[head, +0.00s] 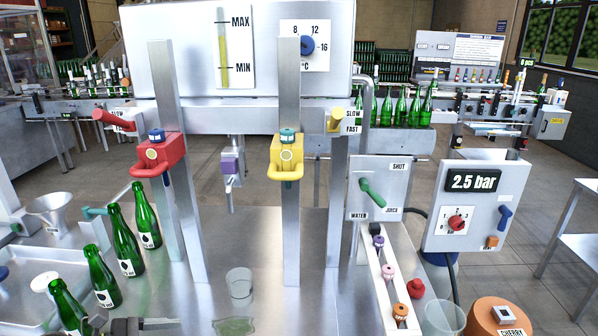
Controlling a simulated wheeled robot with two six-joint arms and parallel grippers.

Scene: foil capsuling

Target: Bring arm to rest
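Part of my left gripper (150,324) shows at the bottom edge, left of the middle, as grey metal cut off by the picture. It is low in front of the green bottles (124,240); whether its fingers are open or shut does not show. I see nothing held in the visible part. My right gripper is not in view.
A clear cup (239,284) stands on the steel table by a greenish puddle (234,326). Steel posts with a red valve (158,154) and a yellow valve (286,158) rise behind. A stopper rack (385,275) and pressure box (474,208) stand right.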

